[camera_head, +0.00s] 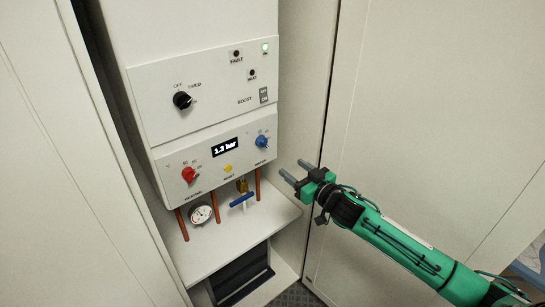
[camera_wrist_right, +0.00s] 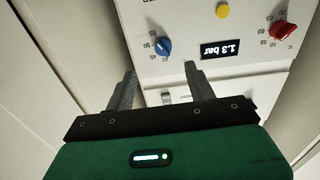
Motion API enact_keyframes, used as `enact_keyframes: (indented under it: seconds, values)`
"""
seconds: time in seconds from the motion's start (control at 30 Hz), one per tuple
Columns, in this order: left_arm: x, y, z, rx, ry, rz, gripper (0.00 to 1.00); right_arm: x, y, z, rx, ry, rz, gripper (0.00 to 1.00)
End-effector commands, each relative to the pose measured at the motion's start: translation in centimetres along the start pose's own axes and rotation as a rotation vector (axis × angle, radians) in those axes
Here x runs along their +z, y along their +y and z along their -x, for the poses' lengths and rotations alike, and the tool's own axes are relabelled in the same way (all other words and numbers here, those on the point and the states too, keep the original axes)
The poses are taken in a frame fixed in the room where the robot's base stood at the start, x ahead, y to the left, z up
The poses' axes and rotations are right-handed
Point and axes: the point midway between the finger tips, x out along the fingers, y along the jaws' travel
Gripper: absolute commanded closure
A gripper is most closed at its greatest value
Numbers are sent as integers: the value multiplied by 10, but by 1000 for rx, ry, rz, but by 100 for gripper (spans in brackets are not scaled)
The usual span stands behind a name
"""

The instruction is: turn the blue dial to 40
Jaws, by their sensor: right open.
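The blue dial (camera_head: 262,141) sits at the right end of the lower white panel (camera_head: 176,158), with small number marks around it. It also shows in the right wrist view (camera_wrist_right: 163,46), where marks like 45 and 50 are partly legible; the exact setting is too small to read surely. My right gripper (camera_head: 291,169) is open and empty, to the lower right of the dial and apart from it. In the right wrist view its two fingers (camera_wrist_right: 160,70) point toward the panel, with the dial just beyond and between their tips. My left gripper is out of view.
A display reading 1.3 bar (camera_head: 225,147), a yellow button (camera_head: 228,168) and a red dial (camera_head: 188,175) share the panel. A black knob (camera_head: 182,100) is above. Below are copper pipes, a gauge (camera_head: 201,213) and a blue valve handle (camera_head: 243,200). Cabinet walls stand on both sides.

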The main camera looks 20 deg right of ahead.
Motion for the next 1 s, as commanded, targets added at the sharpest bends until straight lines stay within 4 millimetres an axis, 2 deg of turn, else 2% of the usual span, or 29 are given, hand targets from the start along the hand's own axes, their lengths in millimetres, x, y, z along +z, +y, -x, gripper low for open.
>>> enact_keyframes:
  seconds: [0.1, 0.27, 0.8, 1.0]
  values:
    - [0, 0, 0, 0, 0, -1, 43, -15, -6, 0, -17, 22, 0, 45]
    - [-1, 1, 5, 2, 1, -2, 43, -18, -7, -12, -18, 24, -2, 45]
    - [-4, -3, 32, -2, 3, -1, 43, -20, -8, -102, -16, 23, -1, 45]
    - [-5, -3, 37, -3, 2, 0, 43, -19, -8, -126, -17, 23, -1, 45]
